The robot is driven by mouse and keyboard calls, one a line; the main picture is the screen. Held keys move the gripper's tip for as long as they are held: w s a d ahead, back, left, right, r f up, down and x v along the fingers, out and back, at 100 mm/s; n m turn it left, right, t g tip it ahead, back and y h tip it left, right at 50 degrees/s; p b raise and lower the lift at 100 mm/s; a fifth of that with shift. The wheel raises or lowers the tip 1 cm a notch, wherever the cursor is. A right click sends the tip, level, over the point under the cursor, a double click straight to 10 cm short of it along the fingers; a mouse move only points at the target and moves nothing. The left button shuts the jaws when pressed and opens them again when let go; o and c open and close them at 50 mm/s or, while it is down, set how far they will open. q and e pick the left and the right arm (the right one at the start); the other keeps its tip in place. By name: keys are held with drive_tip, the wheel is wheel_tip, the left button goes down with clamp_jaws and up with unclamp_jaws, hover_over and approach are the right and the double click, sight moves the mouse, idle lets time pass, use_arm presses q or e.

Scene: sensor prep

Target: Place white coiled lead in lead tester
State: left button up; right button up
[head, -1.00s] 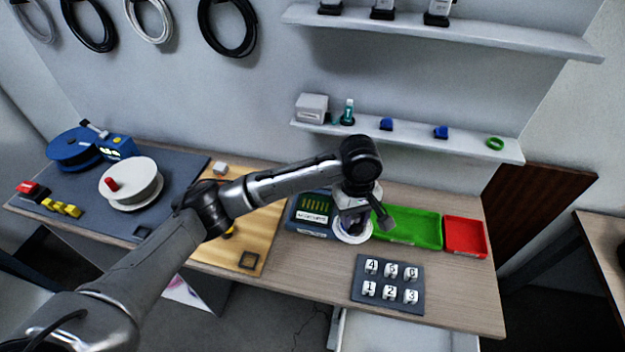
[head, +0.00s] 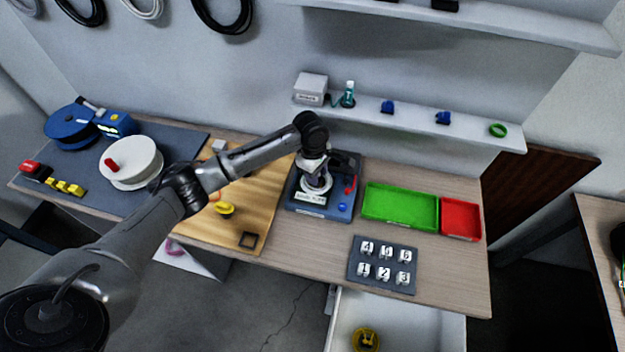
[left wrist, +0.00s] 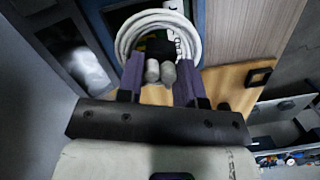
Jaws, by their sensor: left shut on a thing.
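The white coiled lead (left wrist: 158,28) is held between the fingers of my left gripper (left wrist: 160,75) in the left wrist view. In the head view my left gripper (head: 315,180) is over the lead tester (head: 325,213), a blue-based device with a small display, a red part and a blue button. The white coiled lead (head: 314,192) shows as a pale ring under the gripper, over the tester's dark face. I cannot tell if the coil touches the tester. The gripper hides part of the tester's middle. My right gripper is not in view.
A green tray (head: 400,207) and a red tray (head: 461,219) stand right of the tester. A numbered block rack (head: 382,265) lies in front. A wooden board (head: 240,200) and a white spool (head: 130,163) are to the left. An open drawer (head: 395,318) sticks out below.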

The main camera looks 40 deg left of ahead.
use_arm(q)
drive_tip(key=shift+a+f, duration=0.45)
drive_tip(key=shift+a, duration=0.25)
drive_tip(key=shift+f+b, duration=0.3)
drive_tip(key=shift+f, duration=1.7)
drive_tip(key=o, duration=0.5)
drive_tip(key=shift+f, duration=0.1)
drive_tip(key=o, duration=0.4)
drive_tip(key=shift+o, duration=0.2)
